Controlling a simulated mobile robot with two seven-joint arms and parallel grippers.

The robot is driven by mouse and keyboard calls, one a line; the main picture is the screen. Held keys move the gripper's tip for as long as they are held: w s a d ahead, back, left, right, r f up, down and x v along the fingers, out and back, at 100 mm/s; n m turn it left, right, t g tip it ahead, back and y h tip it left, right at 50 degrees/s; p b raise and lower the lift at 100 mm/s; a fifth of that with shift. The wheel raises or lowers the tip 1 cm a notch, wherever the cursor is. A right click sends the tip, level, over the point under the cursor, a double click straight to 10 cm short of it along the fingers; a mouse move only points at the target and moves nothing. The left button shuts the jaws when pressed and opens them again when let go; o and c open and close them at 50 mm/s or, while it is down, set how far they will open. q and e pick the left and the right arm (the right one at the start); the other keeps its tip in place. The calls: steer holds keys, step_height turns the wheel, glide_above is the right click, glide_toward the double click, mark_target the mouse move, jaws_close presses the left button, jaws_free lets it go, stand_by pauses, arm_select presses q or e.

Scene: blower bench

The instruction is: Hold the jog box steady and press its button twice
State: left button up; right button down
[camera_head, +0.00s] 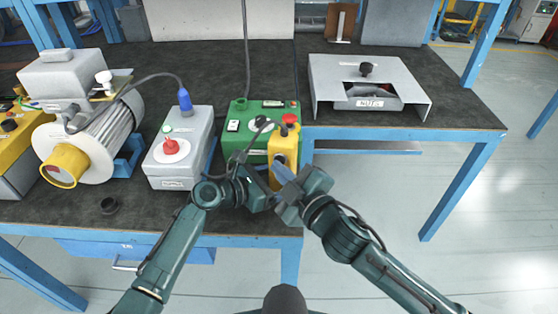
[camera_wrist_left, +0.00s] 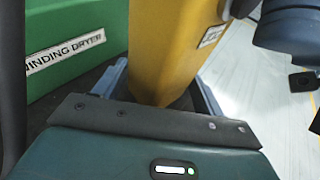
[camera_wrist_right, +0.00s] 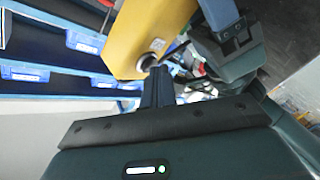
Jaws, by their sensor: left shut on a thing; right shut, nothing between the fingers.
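My right gripper (camera_head: 282,172) is shut and empty, fingertips close to the jog box front. In the right wrist view the closed fingers (camera_wrist_right: 158,80) point at a dark round part on the yellow box (camera_wrist_right: 145,25). I cannot tell whether they touch it.
A green winding dryer box (camera_head: 240,122) stands behind the jog box. A grey box with a red mushroom button (camera_head: 171,147) and a blower (camera_head: 105,135) are to the left. A grey metal cover (camera_head: 375,75) is at the right. A black cap (camera_head: 109,205) lies in front.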

stand_by(0.3)
steer(key=shift+s+a, duration=0.15)
steer(key=shift+s, duration=0.65)
steer(key=shift+s+a, duration=0.2)
steer(key=shift+s, duration=0.6)
steer(key=shift+s+a, duration=0.15)
steer(key=shift+s, duration=0.7)
steer(key=shift+s+a, duration=0.2)
steer(key=shift+s, duration=0.6)
arm_select(q)
steer(key=o, duration=0.9)
steer(key=shift+c, duration=0.2)
steer(key=shift+a, duration=0.1)
